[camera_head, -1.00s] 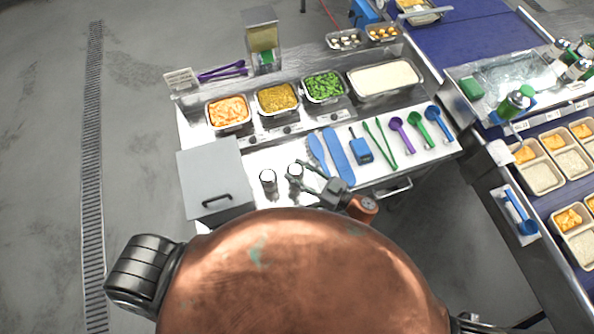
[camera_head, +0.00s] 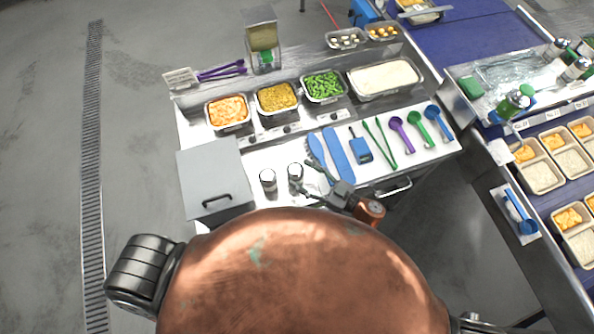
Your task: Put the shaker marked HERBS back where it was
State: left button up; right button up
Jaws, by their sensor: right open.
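Two small shakers with metal tops stand upright side by side on the steel counter (camera_head: 248,160), the left shaker (camera_head: 268,181) and the right shaker (camera_head: 295,174). Their markings are too small to read, so I cannot tell which says HERBS. My right gripper (camera_head: 309,178) is open and empty, just to the right of the right shaker, with its fingertips close to it. I cannot tell whether a fingertip still touches it. My left gripper is out of view.
A grey lidded box (camera_head: 212,175) stands left of the shakers. A blue brush (camera_head: 316,150), a blue spatula (camera_head: 338,155) and green tongs (camera_head: 378,142) lie to the right. Food pans, including peas (camera_head: 323,85), line the back. My copper body hides the counter's front.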

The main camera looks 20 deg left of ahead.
jog(key=v, duration=0.9)
jog(key=shift+b, duration=0.35)
jog(key=shift+d+r, duration=0.1)
jog(key=shift+d, duration=0.15)
